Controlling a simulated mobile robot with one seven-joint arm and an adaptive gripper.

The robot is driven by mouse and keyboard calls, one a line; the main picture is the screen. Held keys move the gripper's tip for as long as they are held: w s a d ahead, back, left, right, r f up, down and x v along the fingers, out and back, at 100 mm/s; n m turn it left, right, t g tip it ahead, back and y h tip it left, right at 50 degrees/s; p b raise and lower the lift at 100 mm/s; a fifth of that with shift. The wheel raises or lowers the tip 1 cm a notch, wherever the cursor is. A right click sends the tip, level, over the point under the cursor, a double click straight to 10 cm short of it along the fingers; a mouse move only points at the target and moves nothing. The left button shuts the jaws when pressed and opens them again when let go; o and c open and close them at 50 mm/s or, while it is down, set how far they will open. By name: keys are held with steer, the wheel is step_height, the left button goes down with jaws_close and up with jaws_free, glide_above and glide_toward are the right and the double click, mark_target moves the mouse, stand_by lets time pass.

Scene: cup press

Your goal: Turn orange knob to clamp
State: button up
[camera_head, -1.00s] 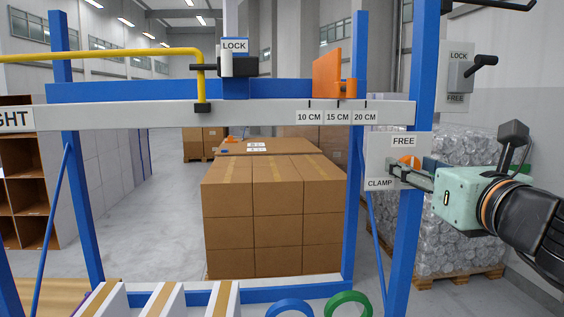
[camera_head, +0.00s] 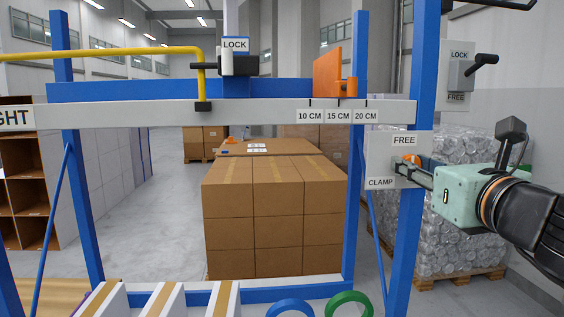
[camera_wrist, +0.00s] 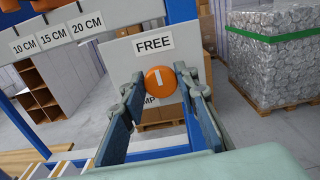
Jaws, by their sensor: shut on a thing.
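The orange knob (camera_head: 414,158) sits on a white panel (camera_head: 376,150) on the blue right post, with FREE labelled above it and CLAMP below left. In the wrist view the round knob (camera_wrist: 160,82) shows a short white mark, near upright, towards the FREE label (camera_wrist: 154,44). The other label is mostly hidden behind the knob and a finger. My gripper (camera_head: 405,168) is at the knob from the right. In the wrist view its two fingers (camera_wrist: 158,84) stand on either side of the knob, shut on it.
A LOCK/FREE lever (camera_head: 484,62) is on the wall at upper right. An orange plate (camera_head: 327,72) stands on the white rail by the CM marks. Stacked cartons (camera_head: 275,215) are behind the frame. A wrapped bale (camera_head: 450,235) stands behind my arm.

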steer(key=shift+a+f+n+b, duration=0.1)
steer(key=shift+f+n+b, duration=0.05)
steer(key=shift+n+b, duration=4.2)
steer(key=shift+a+f+n+b, duration=0.1)
steer(key=shift+f+n+b, duration=0.05)
steer(key=shift+n+b, duration=4.15)
steer(key=shift+n, duration=0.25)
steer(key=o, duration=1.1)
steer(key=shift+r, duration=0.1)
steer(key=shift+s, duration=0.1)
steer(key=s, duration=1.2)
steer(key=shift+d, duration=0.2)
steer(key=shift+w, duration=0.1)
